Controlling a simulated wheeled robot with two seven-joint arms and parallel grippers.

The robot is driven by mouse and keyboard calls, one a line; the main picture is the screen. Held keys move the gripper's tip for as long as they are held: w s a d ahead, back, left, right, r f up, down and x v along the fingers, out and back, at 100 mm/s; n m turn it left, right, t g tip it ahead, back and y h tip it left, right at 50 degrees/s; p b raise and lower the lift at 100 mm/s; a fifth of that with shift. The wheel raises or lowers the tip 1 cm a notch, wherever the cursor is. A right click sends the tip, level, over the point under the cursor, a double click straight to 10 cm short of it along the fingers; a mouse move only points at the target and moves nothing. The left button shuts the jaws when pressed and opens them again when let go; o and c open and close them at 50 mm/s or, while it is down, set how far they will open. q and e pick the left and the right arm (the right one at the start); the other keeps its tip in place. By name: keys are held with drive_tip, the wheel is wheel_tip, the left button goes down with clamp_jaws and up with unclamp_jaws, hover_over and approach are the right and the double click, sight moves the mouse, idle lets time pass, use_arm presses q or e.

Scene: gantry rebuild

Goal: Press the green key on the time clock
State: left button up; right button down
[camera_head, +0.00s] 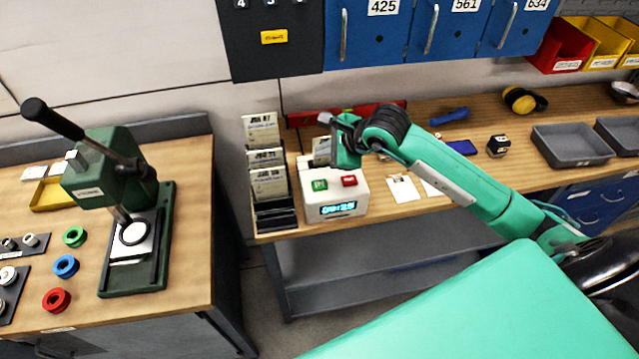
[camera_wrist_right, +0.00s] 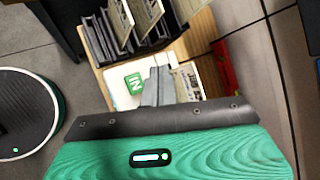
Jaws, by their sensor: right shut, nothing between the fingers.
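The time clock (camera_head: 357,197) is a white box on the bench, with a green key (camera_head: 320,184), a red key (camera_head: 349,180) and a lit display (camera_head: 338,208). In the right wrist view the green key (camera_wrist_right: 134,83) reads "IN" and lies just left of the fingers. My right gripper (camera_head: 334,148) is shut and empty, over the back of the clock. Its grey fingers (camera_wrist_right: 155,90) show in the wrist view and hide part of the clock's top; the red key is hidden there. I cannot tell the fingers' height above it. My left gripper is not in view.
A card rack (camera_head: 272,212) stands close left of the clock, and a card (camera_head: 322,151) stands at its back. White cards (camera_head: 402,188) lie to its right. A green press (camera_head: 137,240) stands on the left bench. Blue lockers (camera_head: 372,40) hang above.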

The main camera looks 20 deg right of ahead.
drive_tip(key=b, duration=0.3)
hover_over(323, 186)
wheel_tip(323, 186, down, 8)
drive_tip(key=shift+r, duration=0.25)
drive_tip(key=shift+f+b, duration=0.6)
drive_tip(key=shift+b, duration=0.05)
idle(1.2)
drive_tip(key=shift+f+b, duration=0.35)
drive_tip(key=shift+b, duration=0.35)
drive_tip(key=shift+f+b, duration=0.45)
drive_tip(key=shift+b, duration=0.15)
idle(0.5)
drive_tip(key=shift+r, duration=0.85)
